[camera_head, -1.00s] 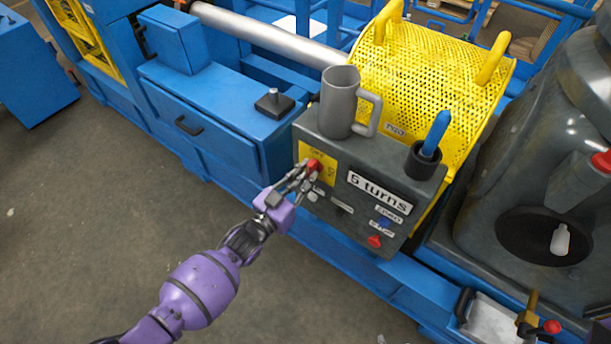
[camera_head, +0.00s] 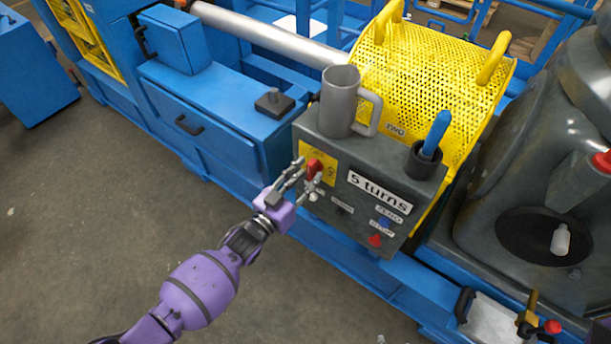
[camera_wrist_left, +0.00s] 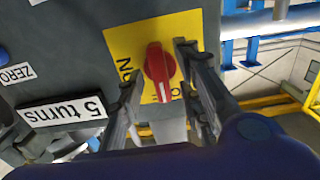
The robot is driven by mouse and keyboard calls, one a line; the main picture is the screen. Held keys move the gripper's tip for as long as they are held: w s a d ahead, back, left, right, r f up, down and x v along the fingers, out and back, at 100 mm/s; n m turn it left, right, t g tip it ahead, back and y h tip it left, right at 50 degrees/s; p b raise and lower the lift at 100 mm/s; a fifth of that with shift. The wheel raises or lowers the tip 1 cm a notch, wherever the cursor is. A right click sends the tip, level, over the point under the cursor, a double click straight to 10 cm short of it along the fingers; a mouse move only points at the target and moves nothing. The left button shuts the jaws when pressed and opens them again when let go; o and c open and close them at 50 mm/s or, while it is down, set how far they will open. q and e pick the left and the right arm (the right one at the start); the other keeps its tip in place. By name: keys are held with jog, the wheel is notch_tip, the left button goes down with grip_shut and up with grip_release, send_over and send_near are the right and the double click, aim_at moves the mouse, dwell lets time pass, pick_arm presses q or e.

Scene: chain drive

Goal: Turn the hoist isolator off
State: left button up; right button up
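The hoist isolator is a red rotary knob (camera_head: 315,168) on a yellow plate (camera_head: 328,178), on the grey control box's front. In the left wrist view the knob (camera_wrist_left: 158,65) stands lengthwise up and down. Its white mark is at the lower end, towards a partly hidden label starting with "O"; "ON" is to its left. My left gripper (camera_head: 309,172) is open at the knob, one finger on each side. In the wrist view, gaps show between fingers and knob.
A grey mug (camera_head: 339,103) and a dark cup (camera_head: 421,163) with a blue-handled tool stand on the control box (camera_head: 355,215). A "5 turns" label (camera_head: 379,192), a blue button and a red button (camera_head: 376,240) are right of the isolator. Floor at left is clear.

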pick_arm(q)
jog(key=v, duration=1.2)
pick_arm(e)
notch_tip(320, 180, up, 8)
jog(key=w+a+p, duration=0.1)
jog(key=w+p, duration=0.2)
jog(key=p, duration=0.4)
jog(key=shift+t+p, duration=0.3)
jog(key=shift+t, duration=0.1)
pick_arm(q)
jog(key=s+a+f+n+g+y, duration=0.1)
jog(key=s+a+n+g+y, duration=0.1)
jog(key=s, duration=0.7)
jog(key=s+a+f+n+g+y, duration=0.2)
jog(key=s+a+y, duration=0.2)
jog(key=s, duration=0.5)
jog(key=s+a+f+n+g+y, duration=0.2)
jog(key=s+a+y, duration=0.2)
jog(key=s, duration=0.5)
jog(key=shift+s+a+n, duration=0.3)
jog(key=shift+s+a, duration=0.1)
jog(key=shift+a, duration=0.75)
pick_arm(e)
jog(key=shift+s+f, duration=0.15)
jog(key=shift+f, duration=0.05)
